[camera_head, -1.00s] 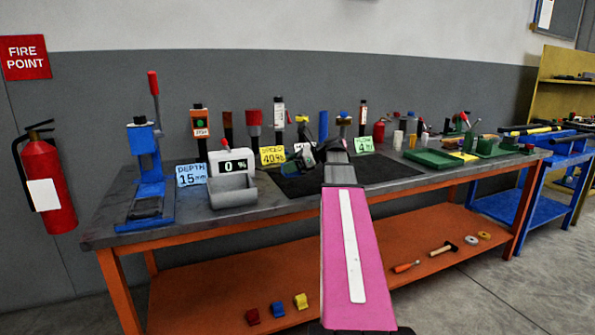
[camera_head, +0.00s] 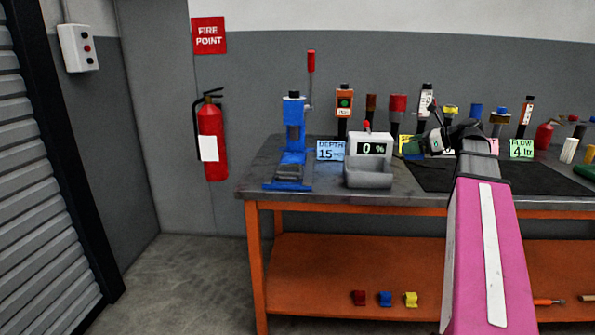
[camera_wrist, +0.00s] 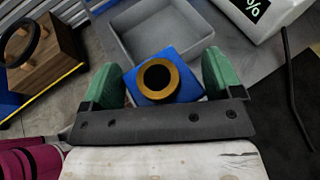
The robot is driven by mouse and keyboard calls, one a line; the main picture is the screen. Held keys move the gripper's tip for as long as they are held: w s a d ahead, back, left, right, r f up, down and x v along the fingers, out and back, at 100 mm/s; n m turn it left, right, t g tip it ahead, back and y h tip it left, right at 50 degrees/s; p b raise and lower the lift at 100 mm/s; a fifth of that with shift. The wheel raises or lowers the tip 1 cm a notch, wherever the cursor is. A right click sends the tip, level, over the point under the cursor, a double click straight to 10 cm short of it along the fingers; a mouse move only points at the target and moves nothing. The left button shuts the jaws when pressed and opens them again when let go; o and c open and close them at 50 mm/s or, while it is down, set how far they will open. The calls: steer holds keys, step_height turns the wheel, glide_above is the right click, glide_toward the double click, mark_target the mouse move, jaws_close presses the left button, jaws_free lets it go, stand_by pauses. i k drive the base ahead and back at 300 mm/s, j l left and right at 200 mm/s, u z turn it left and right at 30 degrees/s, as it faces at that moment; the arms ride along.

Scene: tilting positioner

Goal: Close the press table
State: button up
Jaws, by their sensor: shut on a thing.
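My gripper (camera_wrist: 158,72) has its two green fingers on either side of a blue block with a brass ring (camera_wrist: 158,80) around a dark hole, and is shut on it. In the head view my gripper (camera_head: 436,140) is small and dark above the bench, and its fingers are hard to make out. The blue press (camera_head: 293,138) stands upright at the bench's left end, left of my gripper and apart from it. Its red-handled lever (camera_head: 311,62) points up. A dark grey table piece (camera_head: 289,172) sits low on the press; its tilt is hard to tell.
A grey open bin (camera_head: 369,178) stands in front of the white 0 % display (camera_head: 370,146), between the press and my gripper. The bin (camera_wrist: 118,30) lies just beyond the held block. Bottles line the bench's back. Open floor (camera_head: 190,275) lies left of the bench.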

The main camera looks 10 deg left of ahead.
mark_target(290, 170)
steer(key=k+j+u, duration=0.4)
steer(key=l+u, duration=0.1)
steer(key=u, duration=0.7)
